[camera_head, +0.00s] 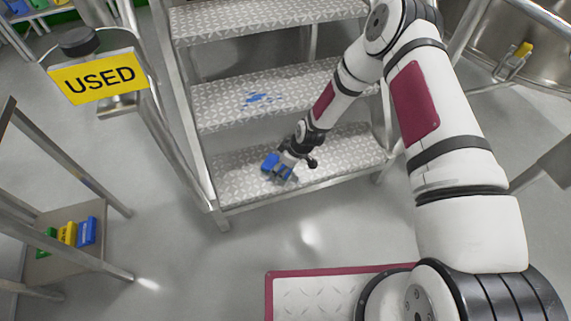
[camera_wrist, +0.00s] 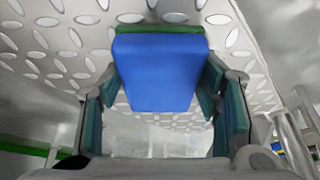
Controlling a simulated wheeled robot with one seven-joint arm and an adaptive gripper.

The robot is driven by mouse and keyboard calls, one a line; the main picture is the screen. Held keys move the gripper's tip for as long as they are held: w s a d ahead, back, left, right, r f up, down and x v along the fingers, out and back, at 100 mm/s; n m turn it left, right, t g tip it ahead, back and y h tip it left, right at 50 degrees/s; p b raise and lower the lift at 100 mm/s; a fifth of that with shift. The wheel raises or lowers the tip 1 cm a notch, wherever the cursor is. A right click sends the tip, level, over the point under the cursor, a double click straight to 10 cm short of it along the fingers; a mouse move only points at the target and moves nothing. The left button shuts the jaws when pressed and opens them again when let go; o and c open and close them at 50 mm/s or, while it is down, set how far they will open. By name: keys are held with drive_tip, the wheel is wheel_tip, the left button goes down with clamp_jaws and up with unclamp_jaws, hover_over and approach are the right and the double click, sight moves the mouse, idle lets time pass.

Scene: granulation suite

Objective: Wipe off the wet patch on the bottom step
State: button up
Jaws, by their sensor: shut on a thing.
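The bottom step (camera_head: 345,150) is a grey patterned metal tread. My gripper (camera_head: 279,168) is at this step, left of its middle, shut on a blue sponge (camera_head: 269,162). In the wrist view the sponge (camera_wrist: 158,72) is a blue block with a green far edge, between the teal finger pads, against or very near the patterned tread. I cannot tell whether it touches. No wet patch shows on the visible part of the bottom step; the area under the sponge and gripper is hidden. A blue splotchy patch (camera_head: 258,98) lies on the middle step (camera_head: 320,88).
The stair's side rails stand left and right of the steps. A yellow USED sign (camera_head: 98,77) hangs at the left. A low shelf (camera_head: 60,255) holds green, yellow and blue blocks (camera_head: 87,231). A steel vessel (camera_head: 510,45) stands at the upper right. Floor before the stair is clear.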

sight(261, 174)
drive_tip(key=shift+s+a+f, duration=0.1)
drive_tip(key=shift+s+a, duration=0.2)
drive_tip(key=shift+a, duration=0.7)
drive_tip(key=shift+s+a, duration=0.3)
drive_tip(key=shift+a, duration=0.65)
drive_tip(key=shift+s+a+f, duration=0.1)
drive_tip(key=shift+s+a, duration=0.2)
drive_tip(key=shift+a, duration=0.7)
drive_tip(key=shift+r, duration=0.15)
drive_tip(key=shift+r+p, duration=1.85)
drive_tip(key=shift+r, duration=1.1)
drive_tip(key=shift+w+r, duration=0.1)
wheel_tip(261, 174, up, 3)
drive_tip(key=shift+f+p, duration=0.1)
drive_tip(key=shift+p, duration=0.65)
